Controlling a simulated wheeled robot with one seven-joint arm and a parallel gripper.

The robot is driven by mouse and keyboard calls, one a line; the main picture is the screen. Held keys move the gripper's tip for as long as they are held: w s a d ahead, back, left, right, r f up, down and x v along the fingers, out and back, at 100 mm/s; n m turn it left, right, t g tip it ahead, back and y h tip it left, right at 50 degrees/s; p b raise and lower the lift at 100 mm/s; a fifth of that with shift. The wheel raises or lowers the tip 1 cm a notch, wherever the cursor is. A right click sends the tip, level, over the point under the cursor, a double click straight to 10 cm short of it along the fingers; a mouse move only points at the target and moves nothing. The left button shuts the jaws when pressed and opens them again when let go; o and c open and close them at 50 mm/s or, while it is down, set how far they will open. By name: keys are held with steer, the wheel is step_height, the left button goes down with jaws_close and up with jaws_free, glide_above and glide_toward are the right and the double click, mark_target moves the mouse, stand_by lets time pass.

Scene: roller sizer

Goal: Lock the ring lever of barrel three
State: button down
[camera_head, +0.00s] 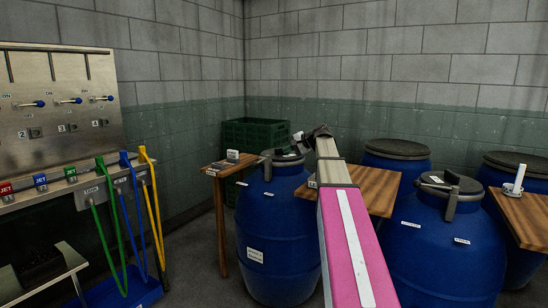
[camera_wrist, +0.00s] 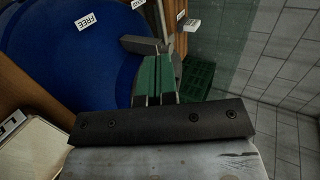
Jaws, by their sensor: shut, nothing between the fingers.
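My gripper (camera_wrist: 157,72) is shut and empty, its green-padded fingers together over the side of a blue barrel (camera_wrist: 60,50). A grey bar, perhaps the ring lever (camera_wrist: 145,44), lies just beyond the fingertips; I cannot tell whether they touch. A label reading FREE (camera_wrist: 87,22) is on the barrel. In the head view my gripper (camera_head: 317,134) is above and right of the left blue barrel (camera_head: 275,225), near its dark lid. That barrel has a grey lever (camera_head: 267,168) at its rim. Its front label is too small to read, so I cannot tell which barrel is three.
A front right barrel (camera_head: 440,245) has a lever on its lid (camera_head: 450,184). Two more barrels stand behind. Wooden tables (camera_head: 375,188) sit between them, and a small one (camera_head: 226,162) stands left. A green crate (camera_head: 255,133) is behind. A hose panel (camera_head: 60,85) is at left.

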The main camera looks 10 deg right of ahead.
mark_target(261, 161)
steer(key=x, duration=1.3)
steer(key=shift+a+f, duration=0.15)
steer(key=shift+a, duration=0.1)
